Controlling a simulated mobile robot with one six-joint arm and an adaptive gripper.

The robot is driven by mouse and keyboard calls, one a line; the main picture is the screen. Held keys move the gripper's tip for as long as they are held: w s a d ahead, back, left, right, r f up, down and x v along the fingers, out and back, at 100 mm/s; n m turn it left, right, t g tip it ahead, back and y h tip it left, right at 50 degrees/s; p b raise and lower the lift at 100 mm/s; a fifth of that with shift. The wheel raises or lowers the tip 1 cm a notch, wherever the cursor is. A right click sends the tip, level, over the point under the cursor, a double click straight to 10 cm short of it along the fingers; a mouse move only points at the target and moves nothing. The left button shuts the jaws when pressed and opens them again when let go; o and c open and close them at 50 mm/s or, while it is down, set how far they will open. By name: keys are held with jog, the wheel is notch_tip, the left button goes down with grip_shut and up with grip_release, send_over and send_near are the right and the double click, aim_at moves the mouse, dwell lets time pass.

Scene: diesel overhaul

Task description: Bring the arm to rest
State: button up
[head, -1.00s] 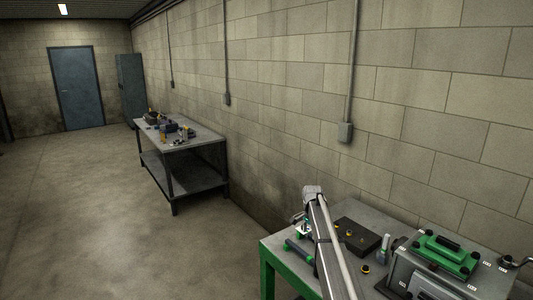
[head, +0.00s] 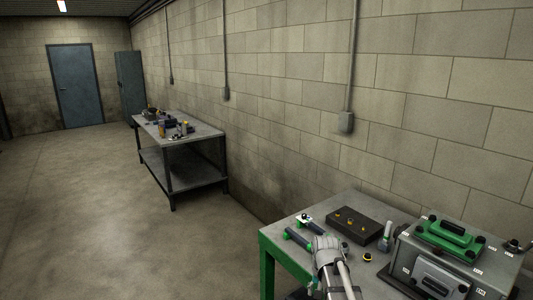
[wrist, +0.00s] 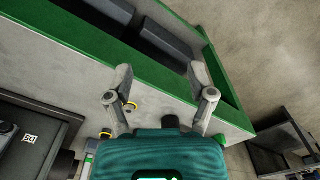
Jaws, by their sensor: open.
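My arm (head: 330,258) rises over the green-framed table (head: 268,262) in the lower part of the head view. Its gripper cannot be made out there. In the wrist view my gripper (wrist: 161,82) shows two grey fingers spread well apart, with nothing held between them. The fingers appear over the green edge of the table (wrist: 100,48). A small yellow ring (wrist: 130,104) shows beside the left finger; whether it touches the finger cannot be told.
On the table are a dark block with yellow pieces (head: 355,225), a grey engine with green cover (head: 445,237), a green-ended tool (head: 298,238) and a small dark-yellow part (head: 367,258). A cluttered workbench (head: 205,132) stands farther back. Open floor (head: 90,220) lies left.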

jog(key=s+f+n+b, duration=0.1)
jog(key=s+f+n, duration=0.1)
jog(key=s, duration=0.9)
jog(key=shift+s+f+n+b, duration=0.3)
jog(key=shift+n+b, duration=0.1)
jog(key=shift+n, duration=0.1)
